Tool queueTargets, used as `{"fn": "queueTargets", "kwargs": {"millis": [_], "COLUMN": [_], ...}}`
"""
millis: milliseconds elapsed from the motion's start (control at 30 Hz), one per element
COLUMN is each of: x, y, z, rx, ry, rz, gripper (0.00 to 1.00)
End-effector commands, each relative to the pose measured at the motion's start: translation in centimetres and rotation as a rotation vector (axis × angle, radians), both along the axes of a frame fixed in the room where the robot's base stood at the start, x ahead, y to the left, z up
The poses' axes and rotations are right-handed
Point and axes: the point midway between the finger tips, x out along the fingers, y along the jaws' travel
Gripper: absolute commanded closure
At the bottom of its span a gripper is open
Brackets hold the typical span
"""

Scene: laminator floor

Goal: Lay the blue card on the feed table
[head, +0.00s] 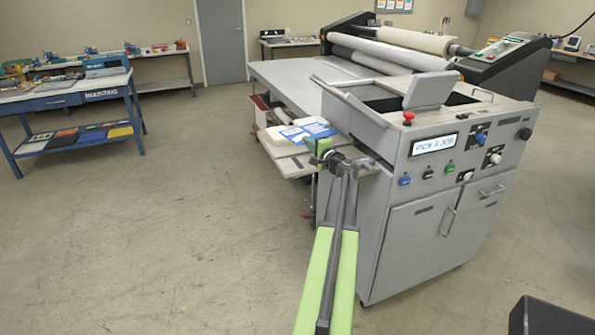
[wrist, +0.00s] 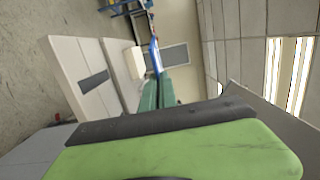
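The blue card (head: 318,128), blue with white patches, is at the near end of the laminator, just beyond my gripper (head: 324,147). In the wrist view, the card (wrist: 155,57) shows nearly edge-on as a thin blue strip at the tips of the teal fingers (wrist: 152,95), which appear shut on its near edge. A pale shelf (head: 297,166) with a dark slot lies below the card; it also shows in the wrist view (wrist: 84,92). The card looks roughly level and above the shelf, but contact is unclear. The long grey table (head: 290,78) toward the rollers, seemingly the feed table, looks bare.
The laminator's control cabinet (head: 420,215) stands right of my arm, with a red knob (head: 408,118) on top and a display reading "PICK A JOB" (head: 434,145). A pale block (wrist: 133,62) sits near the card. A blue mounting bench (head: 75,98) is far left. Floor between is clear.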

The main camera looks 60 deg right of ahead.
Motion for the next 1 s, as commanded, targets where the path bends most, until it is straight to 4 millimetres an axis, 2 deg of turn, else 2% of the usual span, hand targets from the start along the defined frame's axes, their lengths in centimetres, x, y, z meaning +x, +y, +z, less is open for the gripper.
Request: {"fn": "queueTargets", "kwargs": {"millis": [33,100,200,300,433,600,733,833,1000], "x": [-0.9,-1.9,-2.7,-2.8,-2.3,-1.1,-0.3,0.1,0.4], "y": [-1.5,-3.0,-4.0,-4.0,-1.9,2.6,5.5,6.7,7.1], "z": [-0.4,-0.5,-0.5,-0.6,-2.3,-5.3,-7.0,-7.6,-7.6], "rx": [0.000,0.000,0.000,0.000,0.000,0.000,0.000,0.000,0.000], "ry": [0.000,0.000,0.000,0.000,0.000,0.000,0.000,0.000,0.000], "rz": [-0.067,-0.140,-0.191,-0.199,-0.196,-0.194,-0.195,-0.196,-0.197], "gripper": [1.00,1.00,1.00,1.00,1.00,1.00,1.00,1.00,1.00]}}
